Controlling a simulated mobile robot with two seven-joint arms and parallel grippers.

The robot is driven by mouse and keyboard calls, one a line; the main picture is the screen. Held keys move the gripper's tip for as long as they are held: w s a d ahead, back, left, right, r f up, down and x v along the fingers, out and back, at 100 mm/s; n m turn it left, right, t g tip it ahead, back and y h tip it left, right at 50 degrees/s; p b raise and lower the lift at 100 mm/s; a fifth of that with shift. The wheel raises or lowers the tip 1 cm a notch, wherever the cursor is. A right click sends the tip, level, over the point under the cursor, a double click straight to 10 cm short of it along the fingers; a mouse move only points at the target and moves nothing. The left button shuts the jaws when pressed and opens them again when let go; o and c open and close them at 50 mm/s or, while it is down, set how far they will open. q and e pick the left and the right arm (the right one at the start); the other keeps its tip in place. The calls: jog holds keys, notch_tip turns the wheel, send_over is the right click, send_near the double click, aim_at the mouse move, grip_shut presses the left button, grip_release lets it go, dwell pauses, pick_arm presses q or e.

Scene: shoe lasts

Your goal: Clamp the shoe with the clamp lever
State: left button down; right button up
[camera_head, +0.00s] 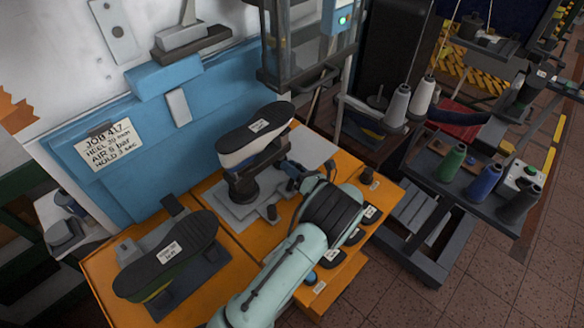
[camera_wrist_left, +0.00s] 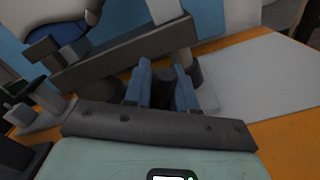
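A shoe (camera_head: 252,138) with a black sole and white upper sits sole up on a grey stand at the back of the orange bench. Part of it shows in the wrist view (camera_wrist_left: 66,30). My left gripper (camera_head: 293,172) is low at the right of the stand. In the wrist view its two blue-grey fingers (camera_wrist_left: 162,82) stand apart with a dark gap between them. A dark bar (camera_wrist_left: 120,55), perhaps the clamp lever, crosses just beyond the fingertips. Whether it touches the fingers is unclear. My right gripper is out of view.
Another shoe (camera_head: 168,254) lies sole up on a fixture at the front left. A blue panel with a job sign (camera_head: 110,144) stands behind. A side table (camera_head: 455,185) with thread spools is at right. A light grey plate (camera_wrist_left: 255,75) lies right of the fingers.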

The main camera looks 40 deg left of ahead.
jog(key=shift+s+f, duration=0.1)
pick_arm(q)
jog(key=shift+s+r+n+b, duration=0.1)
jog(key=shift+s+n+b, duration=0.35)
jog(key=shift+n, duration=0.3)
jog(key=shift+s+r+n+b, duration=0.1)
jog(key=shift+s+n+b, duration=0.25)
jog(key=shift+n, duration=0.4)
jog(key=n+b, duration=0.1)
jog(key=s+n, duration=0.1)
jog(key=n, duration=0.1)
jog(key=s+n+b, duration=0.1)
jog(key=shift+s+a+r+n+b, duration=0.1)
jog(key=shift+s+a+n+b, duration=0.05)
jog(key=shift+s+n+b, duration=0.75)
jog(key=shift+n+b, duration=0.3)
jog(key=shift+n, duration=0.3)
jog(key=shift+s+a+f+n+b, duration=0.1)
jog(key=shift+s+f+n+b, duration=0.1)
jog(key=shift+s+n+b, duration=0.35)
jog(key=shift+s+f+n+b, duration=0.15)
jog(key=shift+n+b, duration=0.2)
jog(key=shift+n, duration=0.5)
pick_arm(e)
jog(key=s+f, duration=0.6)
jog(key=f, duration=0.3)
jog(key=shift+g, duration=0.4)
pick_arm(q)
jog(key=c, duration=1)
grip_release()
